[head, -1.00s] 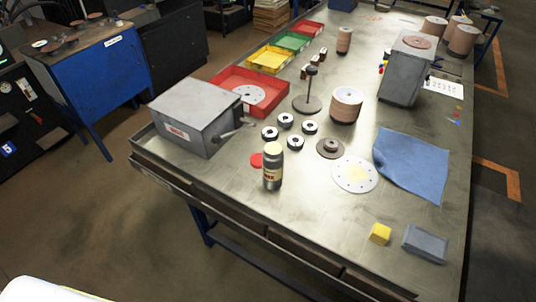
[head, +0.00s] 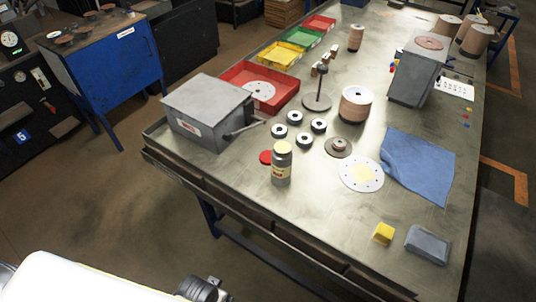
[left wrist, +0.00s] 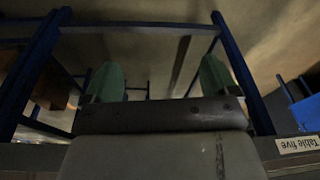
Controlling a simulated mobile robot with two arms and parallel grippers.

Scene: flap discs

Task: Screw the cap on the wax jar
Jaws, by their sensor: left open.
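The wax jar (head: 281,166) stands upright near the front edge of the table. It is a grey jar with a label and a pale yellow top. My right gripper is not in view.
A grey metal box (head: 208,111) with a side lever stands left of the jar. Several black-and-white rings (head: 295,117) lie behind the jar, and a white disc (head: 361,173) lies to its right. A yellow block (head: 384,233) and a grey block (head: 427,244) lie front right.

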